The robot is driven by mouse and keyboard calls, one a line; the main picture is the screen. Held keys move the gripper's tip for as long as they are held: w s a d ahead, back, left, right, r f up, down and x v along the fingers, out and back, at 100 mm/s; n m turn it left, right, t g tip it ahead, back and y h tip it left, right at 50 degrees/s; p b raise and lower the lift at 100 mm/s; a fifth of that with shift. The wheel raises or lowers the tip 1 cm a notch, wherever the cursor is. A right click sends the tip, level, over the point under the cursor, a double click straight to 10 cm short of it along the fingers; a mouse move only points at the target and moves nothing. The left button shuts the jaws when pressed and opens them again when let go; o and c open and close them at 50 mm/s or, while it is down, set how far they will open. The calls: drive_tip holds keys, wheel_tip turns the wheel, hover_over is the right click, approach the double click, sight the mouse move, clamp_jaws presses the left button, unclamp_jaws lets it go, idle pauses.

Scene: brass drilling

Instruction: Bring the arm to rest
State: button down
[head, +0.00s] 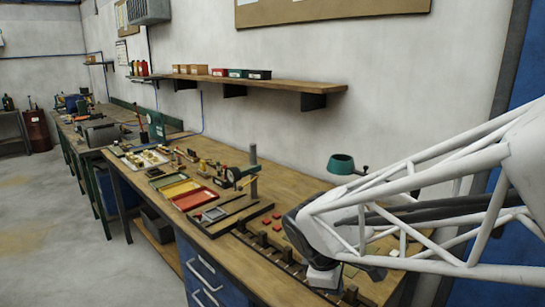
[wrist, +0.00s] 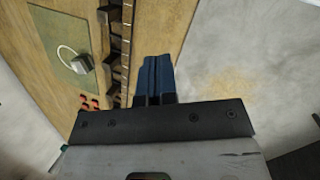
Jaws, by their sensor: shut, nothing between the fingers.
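My gripper (wrist: 153,80) shows in the wrist view with its two dark blue fingers side by side and touching. It is shut with nothing between the fingers. It hangs near the front edge of the wooden workbench (wrist: 60,15), with the grey floor beyond to the right. In the head view my white lattice arm reaches in from the right over the near end of the bench (head: 290,190). The fingers are hard to make out there.
A slotted rack (wrist: 115,45) runs along the bench's front edge, close to my gripper. A green mat (wrist: 58,45) and small red pieces (wrist: 90,102) lie left. Yellow (head: 180,188) and red (head: 195,198) trays, a grey post (head: 254,172) and a green lamp (head: 341,164) stand farther along.

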drive_tip(key=s+d+r+m+y, duration=0.1)
drive_tip(key=s+d+r+m, duration=0.1)
drive_tip(key=s+m, duration=0.4)
drive_tip(key=s+d+r+m+t+y, duration=0.1)
drive_tip(key=s+d+r+m+y, duration=0.1)
drive_tip(key=s+m, duration=0.5)
drive_tip(key=shift+s+d+r+m, duration=0.25)
drive_tip(key=shift+d+r+m, duration=0.05)
drive_tip(key=shift+d+r, duration=0.5)
idle(1.4)
